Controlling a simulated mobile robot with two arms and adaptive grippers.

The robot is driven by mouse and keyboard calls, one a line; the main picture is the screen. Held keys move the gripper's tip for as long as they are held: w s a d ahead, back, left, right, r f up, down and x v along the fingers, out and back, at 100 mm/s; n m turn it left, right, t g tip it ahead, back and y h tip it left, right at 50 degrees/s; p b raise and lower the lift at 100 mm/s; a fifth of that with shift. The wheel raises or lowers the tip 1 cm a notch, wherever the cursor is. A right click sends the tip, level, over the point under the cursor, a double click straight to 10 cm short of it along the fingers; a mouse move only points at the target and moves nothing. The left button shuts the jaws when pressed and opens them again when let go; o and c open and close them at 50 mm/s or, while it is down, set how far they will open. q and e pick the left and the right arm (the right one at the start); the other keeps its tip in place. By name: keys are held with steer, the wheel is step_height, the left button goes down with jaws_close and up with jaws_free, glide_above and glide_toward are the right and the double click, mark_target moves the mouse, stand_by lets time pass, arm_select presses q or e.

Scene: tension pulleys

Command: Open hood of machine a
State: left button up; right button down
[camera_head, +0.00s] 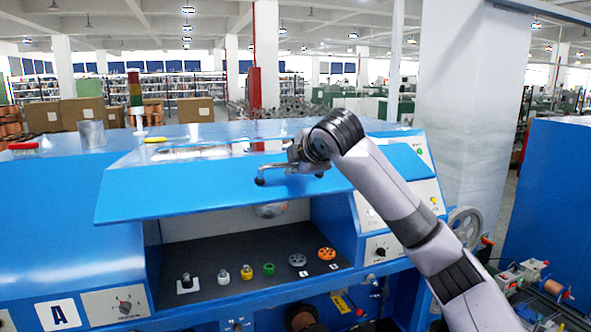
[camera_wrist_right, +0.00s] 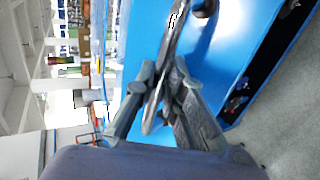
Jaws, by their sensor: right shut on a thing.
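Machine A is the blue machine with the white "A" label (camera_head: 58,313) on its front left. Its blue hood (camera_head: 165,190) is lifted, with its front edge above an uncovered dark shelf (camera_head: 225,257). The hood's grey metal handle (camera_head: 275,168) has black mounts. My right gripper (camera_head: 303,156) is at this handle on top of the hood. In the right wrist view, the fingers of my right gripper (camera_wrist_right: 163,90) are shut around the handle bar (camera_wrist_right: 170,50), over the blue hood (camera_wrist_right: 225,50). My left gripper does not show.
On the shelf are several small pulleys, including a green one (camera_head: 269,269) and an orange one (camera_head: 326,254). A control panel with a knob (camera_head: 380,250) is right of the opening. Another blue machine (camera_head: 558,200) is at the right.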

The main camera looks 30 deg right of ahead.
steer(key=c, duration=1.7)
jaws_free()
steer(key=shift+w+f, duration=0.2)
steer(key=shift+o, duration=0.2)
steer(key=shift+s+r, duration=0.1)
